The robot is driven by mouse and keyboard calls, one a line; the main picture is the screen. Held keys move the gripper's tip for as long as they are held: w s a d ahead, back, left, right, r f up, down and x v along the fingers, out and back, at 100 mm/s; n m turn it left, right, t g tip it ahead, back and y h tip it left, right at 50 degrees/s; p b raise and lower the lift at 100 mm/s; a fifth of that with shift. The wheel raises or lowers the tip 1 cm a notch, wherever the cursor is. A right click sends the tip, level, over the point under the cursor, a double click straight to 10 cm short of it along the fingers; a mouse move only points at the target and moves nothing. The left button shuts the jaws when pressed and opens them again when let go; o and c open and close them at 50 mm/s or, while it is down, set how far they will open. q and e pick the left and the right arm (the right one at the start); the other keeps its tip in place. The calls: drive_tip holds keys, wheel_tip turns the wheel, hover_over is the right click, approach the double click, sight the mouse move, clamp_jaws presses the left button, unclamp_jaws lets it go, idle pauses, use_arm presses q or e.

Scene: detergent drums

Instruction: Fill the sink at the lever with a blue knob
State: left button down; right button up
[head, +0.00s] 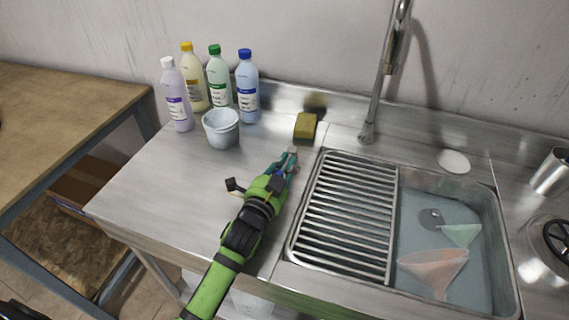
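The steel sink (506,255) is at the right, its left part covered by a slatted drain rack (345,215). Its open part looks bluish, with a drain (430,218), a pale green funnel (462,234) and an orange funnel (436,266) inside; I cannot tell the water level. A tall metal faucet (383,75) rises behind the sink, its top cut off. I cannot make out a blue-knobbed lever. My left gripper (290,160) is over the counter, left of the rack and in front of the sponge; its finger opening is unclear. My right gripper is not in view.
Several bottles with white, yellow, green and blue (245,85) caps stand at the back left behind a pale bucket (220,129). A sponge (305,125) lies near the wall. A white disc (453,161), metal cup (552,172) and burner (555,240) are right. The left counter front is clear.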

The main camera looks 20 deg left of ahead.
use_arm(q)
drive_tip(key=shift+d+n+y, duration=0.2)
drive_tip(key=shift+n+y, duration=0.2)
drive_tip(key=shift+y, duration=0.2)
drive_tip(key=c, duration=1.3)
unclamp_jaws()
drive_tip(key=shift+s, duration=0.2)
drive_tip(key=s, duration=1)
drive_tip(key=shift+s+a, duration=0.1)
drive_tip(key=shift+s, duration=0.7)
